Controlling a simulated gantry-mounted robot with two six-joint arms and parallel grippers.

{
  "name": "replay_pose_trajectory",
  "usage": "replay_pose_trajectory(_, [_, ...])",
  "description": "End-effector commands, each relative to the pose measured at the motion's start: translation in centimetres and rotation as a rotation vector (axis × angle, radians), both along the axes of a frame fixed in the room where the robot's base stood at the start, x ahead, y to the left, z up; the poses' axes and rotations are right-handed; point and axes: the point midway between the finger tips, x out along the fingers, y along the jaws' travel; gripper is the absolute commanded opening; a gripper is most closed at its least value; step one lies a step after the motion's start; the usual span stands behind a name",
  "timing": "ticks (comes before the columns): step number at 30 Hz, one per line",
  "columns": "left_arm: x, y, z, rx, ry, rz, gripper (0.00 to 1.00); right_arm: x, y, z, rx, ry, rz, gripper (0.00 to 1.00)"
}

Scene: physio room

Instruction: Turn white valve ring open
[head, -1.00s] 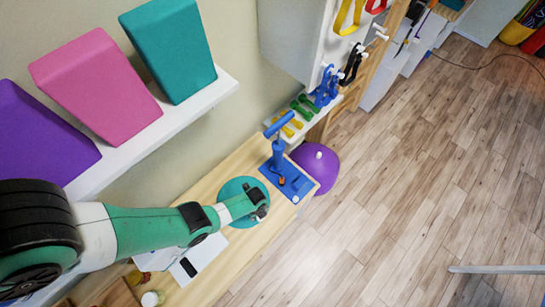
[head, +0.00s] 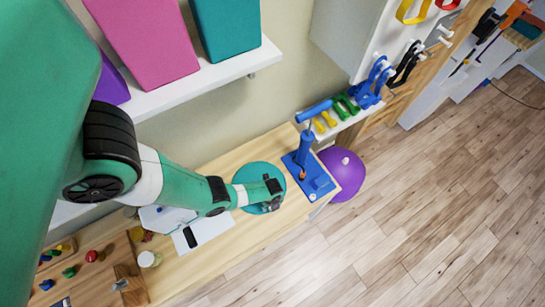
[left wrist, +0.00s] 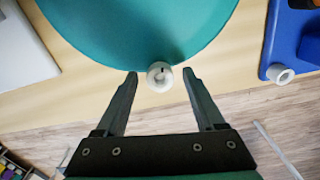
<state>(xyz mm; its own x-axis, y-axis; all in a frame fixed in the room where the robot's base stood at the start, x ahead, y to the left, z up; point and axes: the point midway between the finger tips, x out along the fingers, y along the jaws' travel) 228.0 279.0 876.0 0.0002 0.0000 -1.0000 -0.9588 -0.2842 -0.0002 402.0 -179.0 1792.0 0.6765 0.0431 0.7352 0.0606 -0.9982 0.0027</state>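The white valve ring (left wrist: 160,77) sits at the near edge of the round teal cushion (left wrist: 135,25) in the left wrist view. My left gripper (left wrist: 160,72) is open, with one fingertip on each side of the ring and a visible gap on both sides. I cannot tell how far above the ring the tips are. In the head view my left gripper (head: 275,196) is over the right part of the teal cushion (head: 252,172) and hides the ring. My right gripper is not in view.
A blue pump (head: 305,165) stands right of the cushion on the wooden table (head: 215,255). A white end piece (left wrist: 280,74) shows by its base. A dark phone-like object (head: 190,237) lies on white paper at left. A purple ball (head: 342,172) is beyond the table.

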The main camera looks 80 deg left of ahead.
Motion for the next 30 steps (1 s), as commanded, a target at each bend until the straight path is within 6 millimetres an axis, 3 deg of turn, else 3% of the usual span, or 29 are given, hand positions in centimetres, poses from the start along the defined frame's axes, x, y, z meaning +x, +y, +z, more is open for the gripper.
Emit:
replay_pose_trajectory(1, [0.01,0.0,0.02,0.0,0.0,0.0,0.62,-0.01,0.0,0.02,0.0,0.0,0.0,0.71])
replay_pose_trajectory(9, [0.01,-0.01,0.01,0.0,0.0,0.0,0.13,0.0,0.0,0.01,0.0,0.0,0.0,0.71])
replay_pose_trajectory(12, [0.01,-0.01,0.01,0.0,0.0,0.0,0.0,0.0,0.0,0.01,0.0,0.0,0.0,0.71])
replay_pose_trajectory(17, [0.0,-0.01,-0.01,0.0,0.0,0.018,0.0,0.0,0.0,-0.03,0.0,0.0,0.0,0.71])
replay_pose_trajectory(24, [-0.01,-0.01,-0.02,0.0,0.0,0.237,0.0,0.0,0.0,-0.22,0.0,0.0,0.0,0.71])
replay_pose_trajectory(30, [-0.03,-0.02,0.0,0.0,0.001,0.276,0.0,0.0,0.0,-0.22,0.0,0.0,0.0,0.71])
